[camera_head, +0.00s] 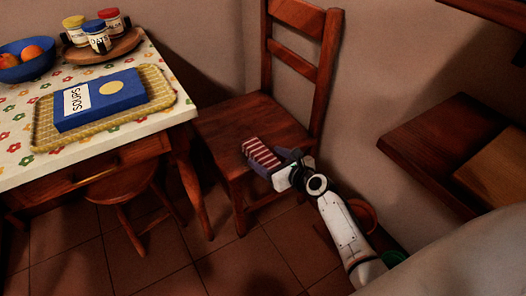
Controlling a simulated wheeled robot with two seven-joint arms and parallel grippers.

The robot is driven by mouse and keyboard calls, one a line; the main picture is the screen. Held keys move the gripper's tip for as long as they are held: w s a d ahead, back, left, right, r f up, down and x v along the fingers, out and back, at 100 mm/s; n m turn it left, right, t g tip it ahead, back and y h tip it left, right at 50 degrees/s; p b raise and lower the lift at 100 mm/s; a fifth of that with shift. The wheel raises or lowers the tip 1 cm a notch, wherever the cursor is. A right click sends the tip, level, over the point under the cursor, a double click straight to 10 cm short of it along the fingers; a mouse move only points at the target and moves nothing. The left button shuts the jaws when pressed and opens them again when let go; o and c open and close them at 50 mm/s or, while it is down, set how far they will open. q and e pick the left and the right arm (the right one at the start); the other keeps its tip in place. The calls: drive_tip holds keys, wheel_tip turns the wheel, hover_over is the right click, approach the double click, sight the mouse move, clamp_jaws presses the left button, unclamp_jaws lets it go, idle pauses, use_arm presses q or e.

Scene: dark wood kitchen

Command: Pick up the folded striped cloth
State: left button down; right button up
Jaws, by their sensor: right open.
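The folded striped cloth (261,153), red and white, is at the front of the seat of the wooden chair (250,122). My right gripper (268,161) reaches in from the lower right and is open, with its fingers at the cloth. One dark finger shows along the cloth's near left side and another part lies on its right. The gripper hides the cloth's right end. I cannot tell whether the fingers touch the cloth. My left gripper is not in view.
The table (185,112) at the left holds a tray (167,84) with a blue soups book (100,100), a blue fruit bowl (25,67) and a round board (105,52) with jars. A stool (122,190) stands under it. A wooden shelf (440,145) juts out at the right.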

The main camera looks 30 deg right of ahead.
drive_tip(key=p+v, duration=0.2)
drive_tip(key=v, duration=0.4)
drive_tip(key=shift+s+r, duration=0.15)
drive_tip(key=shift+s, duration=0.1)
